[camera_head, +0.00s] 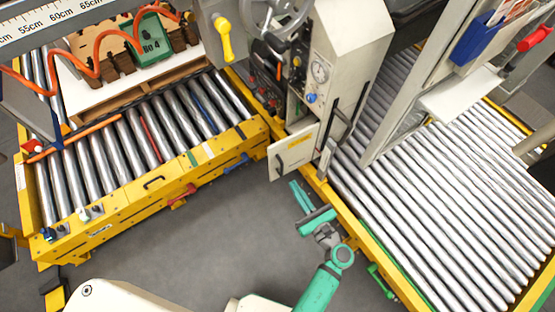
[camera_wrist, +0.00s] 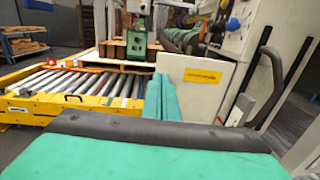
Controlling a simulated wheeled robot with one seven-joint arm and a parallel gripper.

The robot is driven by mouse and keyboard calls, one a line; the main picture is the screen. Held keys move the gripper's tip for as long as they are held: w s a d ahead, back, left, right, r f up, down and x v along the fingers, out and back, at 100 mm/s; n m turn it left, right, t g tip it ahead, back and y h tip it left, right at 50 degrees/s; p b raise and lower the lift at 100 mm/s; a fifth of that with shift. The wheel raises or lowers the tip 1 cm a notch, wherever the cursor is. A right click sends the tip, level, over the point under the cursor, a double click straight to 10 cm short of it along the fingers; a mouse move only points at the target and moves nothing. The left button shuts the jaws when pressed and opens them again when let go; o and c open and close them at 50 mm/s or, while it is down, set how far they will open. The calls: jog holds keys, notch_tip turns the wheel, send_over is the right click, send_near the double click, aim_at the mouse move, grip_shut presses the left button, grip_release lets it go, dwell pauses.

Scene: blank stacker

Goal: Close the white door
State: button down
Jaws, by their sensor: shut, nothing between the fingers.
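The white door (camera_head: 293,152) stands open, swung out from the lower front of the grey-white cabinet (camera_head: 345,50). It has a yellow label and a dark handle on its near face. In the wrist view the door (camera_wrist: 198,100) shows upright, with its yellow label facing me. My teal gripper (camera_head: 298,192) is shut and empty, just below the door in the head view. In the wrist view its fingers (camera_wrist: 162,96) reach up beside the door's left edge. I cannot tell whether they touch it.
A yellow-framed roller conveyor (camera_head: 150,185) lies to the left, and another roller bed (camera_head: 450,200) lies to the right. The cabinet's opening shows gauges and knobs (camera_head: 310,97). A black curved handle (camera_wrist: 268,90) stands to the right. Grey floor (camera_head: 225,220) is clear left of my gripper.

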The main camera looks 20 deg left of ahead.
aim_at(271, 151)
jog(key=x, duration=1.4)
jog(key=shift+w+f, duration=0.15)
jog(key=shift+a, duration=0.15)
